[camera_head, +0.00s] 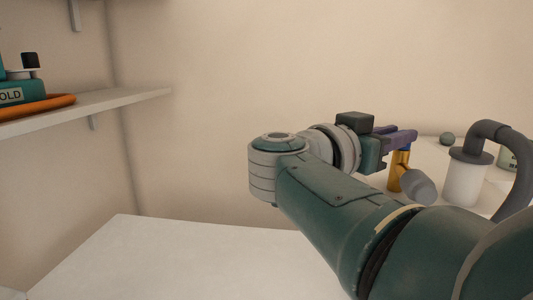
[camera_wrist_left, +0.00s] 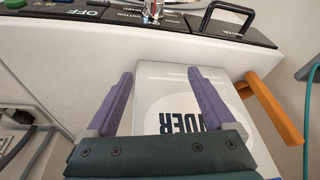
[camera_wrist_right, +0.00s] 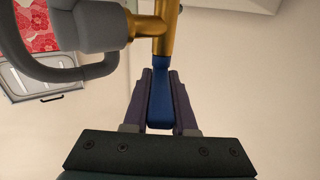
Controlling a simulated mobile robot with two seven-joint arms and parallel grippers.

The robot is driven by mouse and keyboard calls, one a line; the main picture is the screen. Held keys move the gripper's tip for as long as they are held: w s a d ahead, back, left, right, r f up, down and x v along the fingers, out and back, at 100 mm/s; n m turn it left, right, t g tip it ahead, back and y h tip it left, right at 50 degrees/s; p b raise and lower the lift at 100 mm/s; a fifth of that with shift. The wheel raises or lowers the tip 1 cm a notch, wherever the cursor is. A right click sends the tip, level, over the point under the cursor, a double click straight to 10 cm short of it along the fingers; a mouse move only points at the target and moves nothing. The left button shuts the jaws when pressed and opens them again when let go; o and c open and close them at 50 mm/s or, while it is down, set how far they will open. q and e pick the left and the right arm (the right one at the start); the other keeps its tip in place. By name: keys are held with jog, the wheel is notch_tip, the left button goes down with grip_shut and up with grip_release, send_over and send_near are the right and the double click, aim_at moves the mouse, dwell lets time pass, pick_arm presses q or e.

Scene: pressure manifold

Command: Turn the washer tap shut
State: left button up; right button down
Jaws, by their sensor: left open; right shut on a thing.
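The washer tap has a brass body (camera_wrist_right: 158,38) and a blue lever (camera_wrist_right: 160,97) in the right wrist view. Its brass part also shows in the head view (camera_head: 397,171). My right gripper (camera_head: 408,137) is shut on the blue lever, with one purple finger on each side of it in the right wrist view. The lever points from the brass body back toward my palm. A grey hose end (camera_head: 418,187) joins the tap. My left gripper (camera_wrist_left: 160,74) is open and empty, over a white box with dark lettering (camera_wrist_left: 165,100).
In the head view, a white cylinder (camera_head: 464,183) with a thick grey pipe (camera_head: 520,165) stands right of the tap. A shelf (camera_head: 130,97) holds a teal item and an orange ring. In the left wrist view, a dark control panel (camera_wrist_left: 110,17) and an orange handle (camera_wrist_left: 278,108) lie close.

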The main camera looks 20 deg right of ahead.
jog(key=shift+w+m+g+b, duration=0.15)
jog(key=shift+m+g+b, duration=0.15)
jog(key=shift+g+b, duration=0.35)
jog(key=c, duration=0.7)
grip_release()
jog(key=shift+a+r, duration=0.1)
